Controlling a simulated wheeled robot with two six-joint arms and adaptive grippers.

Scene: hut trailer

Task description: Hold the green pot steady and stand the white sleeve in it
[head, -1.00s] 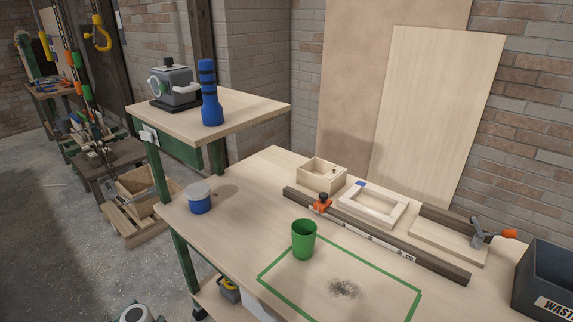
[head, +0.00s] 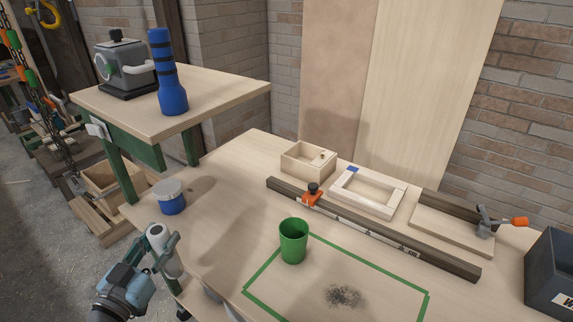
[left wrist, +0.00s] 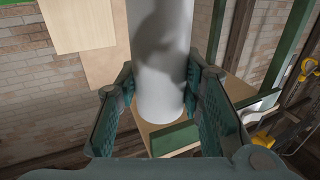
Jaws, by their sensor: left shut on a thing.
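The green pot (head: 293,241) stands upright on the workbench in the head view, at the back edge of a green taped outline. Its mouth faces up and nothing shows standing out of it. My left gripper (head: 163,246) is at the lower left of the head view, off the bench's left edge and well apart from the pot. It is shut on the white sleeve (head: 157,234). In the left wrist view the sleeve (left wrist: 162,55) is a smooth pale cylinder between both fingers. My right gripper is in neither view.
On the bench (head: 225,215) are a blue tub with a grey lid (head: 171,197), a wooden box (head: 305,163), a dark rail (head: 370,232) and a light frame (head: 367,192). A raised shelf (head: 215,97) holds a blue torch (head: 170,75). The bench left of the pot is clear.

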